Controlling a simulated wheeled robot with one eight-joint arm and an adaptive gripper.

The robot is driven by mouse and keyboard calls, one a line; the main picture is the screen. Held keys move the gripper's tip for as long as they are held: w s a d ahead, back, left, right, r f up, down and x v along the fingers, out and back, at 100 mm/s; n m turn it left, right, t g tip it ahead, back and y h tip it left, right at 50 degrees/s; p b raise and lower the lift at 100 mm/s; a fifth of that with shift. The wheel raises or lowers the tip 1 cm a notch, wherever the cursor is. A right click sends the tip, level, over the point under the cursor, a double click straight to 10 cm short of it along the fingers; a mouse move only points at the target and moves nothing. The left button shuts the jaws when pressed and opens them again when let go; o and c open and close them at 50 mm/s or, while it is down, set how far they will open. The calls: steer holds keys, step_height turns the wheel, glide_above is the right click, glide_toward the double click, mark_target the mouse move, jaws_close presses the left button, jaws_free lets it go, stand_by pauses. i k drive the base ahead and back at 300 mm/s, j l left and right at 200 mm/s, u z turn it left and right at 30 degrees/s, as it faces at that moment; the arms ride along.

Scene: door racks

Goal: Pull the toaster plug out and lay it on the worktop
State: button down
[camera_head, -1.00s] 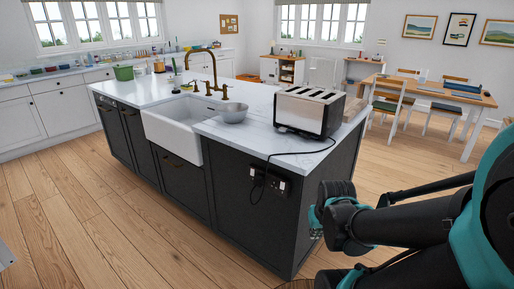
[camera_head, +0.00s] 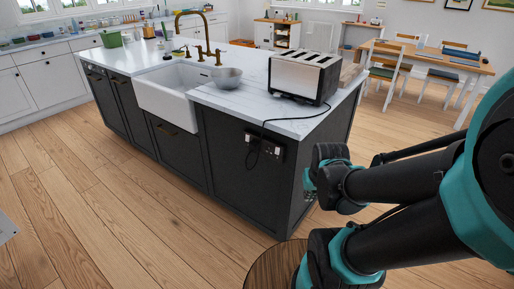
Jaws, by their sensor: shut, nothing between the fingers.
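The toaster (camera_head: 304,73), silver and black with long slots, stands on the near right end of the white worktop (camera_head: 235,98). Its dark cord (camera_head: 264,128) drops over the front edge to a dark socket plate (camera_head: 274,146) on the island's dark side. A black plug (camera_head: 252,148) appears to sit at the socket's left side, with a loop of cord around it; its exact seating is too small to tell. My gripper (camera_head: 310,183) is to the right of the socket, apart from the plug, and mostly hidden by my dark wrist. It is shut and empty.
A metal bowl (camera_head: 227,77) and a white sink (camera_head: 172,97) with a brass tap (camera_head: 192,35) lie left of the toaster. Bare worktop lies in front of the toaster. A round wooden top (camera_head: 268,271) is low in front. The wooden floor (camera_head: 110,200) is open at left.

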mark_target(253, 146)
steer(key=u, duration=1.55)
steer(key=k+j, duration=0.15)
steer(key=k, duration=0.2)
steer(key=k+j, duration=0.15)
steer(key=k, duration=0.25)
